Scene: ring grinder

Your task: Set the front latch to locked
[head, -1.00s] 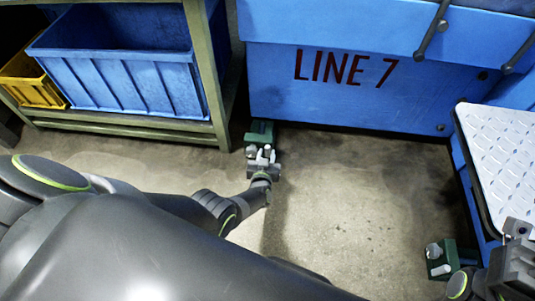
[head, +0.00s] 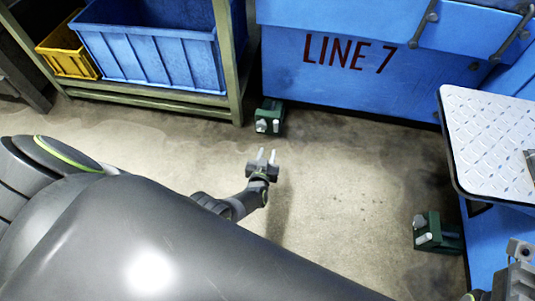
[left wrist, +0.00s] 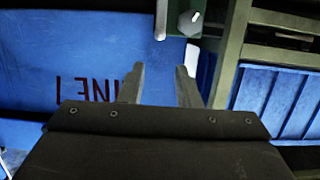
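Two dark green latch blocks with pale metal levers sit low by the blue machine; I cannot tell which is the front latch. One latch block (head: 269,117) is at the machine's left foot, next to the shelf. The other latch block (head: 437,233) is below the tread plate. My left gripper (head: 262,158) is open and empty, apart from and nearer me than the left block. In the left wrist view its fingers (left wrist: 160,88) are spread, with metal levers (left wrist: 160,22) beyond them at the top. Part of my right gripper (head: 518,275) shows at the lower right; its fingers are unclear.
The blue machine (head: 350,65) marked LINE 7 stands at the back. A green shelf frame (head: 228,60) with a blue bin (head: 150,55) and a yellow bin (head: 68,50) is on the left. A tread plate (head: 490,140) juts out right. The concrete floor (head: 335,190) between is clear.

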